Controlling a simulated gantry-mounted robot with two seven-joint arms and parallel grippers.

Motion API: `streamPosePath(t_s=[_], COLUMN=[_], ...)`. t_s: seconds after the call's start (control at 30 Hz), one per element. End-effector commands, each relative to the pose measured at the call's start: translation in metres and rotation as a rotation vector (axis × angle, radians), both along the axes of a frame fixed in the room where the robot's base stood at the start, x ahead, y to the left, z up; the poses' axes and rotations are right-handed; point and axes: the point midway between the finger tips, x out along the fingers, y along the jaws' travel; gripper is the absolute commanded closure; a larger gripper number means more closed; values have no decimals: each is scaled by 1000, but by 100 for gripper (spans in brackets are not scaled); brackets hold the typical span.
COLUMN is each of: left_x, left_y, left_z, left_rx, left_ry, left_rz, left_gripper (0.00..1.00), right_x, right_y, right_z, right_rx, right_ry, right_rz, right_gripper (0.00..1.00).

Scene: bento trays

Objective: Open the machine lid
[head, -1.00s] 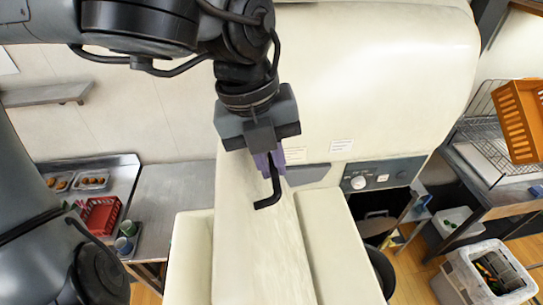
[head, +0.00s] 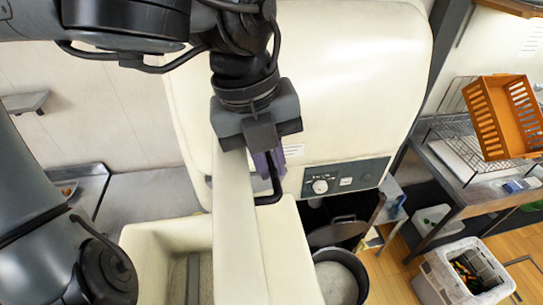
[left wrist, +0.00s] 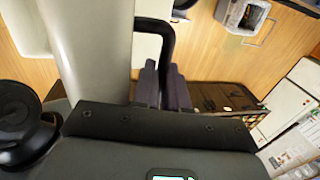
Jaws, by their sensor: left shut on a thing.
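The machine (head: 330,80) is a large cream body with a dark control panel (head: 345,178) on its front. Its lid (head: 238,215) is a cream slab that stands raised and shows nearly edge-on in the head view. An open basin (head: 150,245) with a grey bar shows to the left of the lid. My left gripper (head: 268,163) is shut on the black bent handle (head: 271,190) at the lid. In the left wrist view, the gripper's purple fingers (left wrist: 162,85) close around the black handle (left wrist: 166,45). My right gripper is not in view.
A grey bin (head: 468,272) stands on the wooden floor at the right. A wire rack with an orange crate (head: 503,117) is at the upper right. A round dark-rimmed pot (head: 338,282) stands close in front of the machine. A metal counter (head: 150,195) lies to the left.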

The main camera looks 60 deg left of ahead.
Motion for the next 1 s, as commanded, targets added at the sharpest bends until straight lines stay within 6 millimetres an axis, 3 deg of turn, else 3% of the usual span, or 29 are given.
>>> streamPosePath(t_s=[0.2, 0.23, 0.4, 0.77, 1.0], left_x=[0, 0, 0, -1, -7], left_y=[-1, -2, -1, 0, 2], left_z=[2, 2, 2, 8, 41], left_rx=[-3, -3, -2, 0, 1], left_ry=[-1, -2, -2, -4, -6], left_rz=[-3, -4, -2, 0, 3], left_gripper=[100, 85, 62, 62, 62], right_x=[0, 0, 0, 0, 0], right_y=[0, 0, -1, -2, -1], right_z=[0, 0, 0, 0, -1], right_rx=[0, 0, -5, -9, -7], right_ry=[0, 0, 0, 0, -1], right_rz=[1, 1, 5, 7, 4], right_gripper=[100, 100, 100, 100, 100])
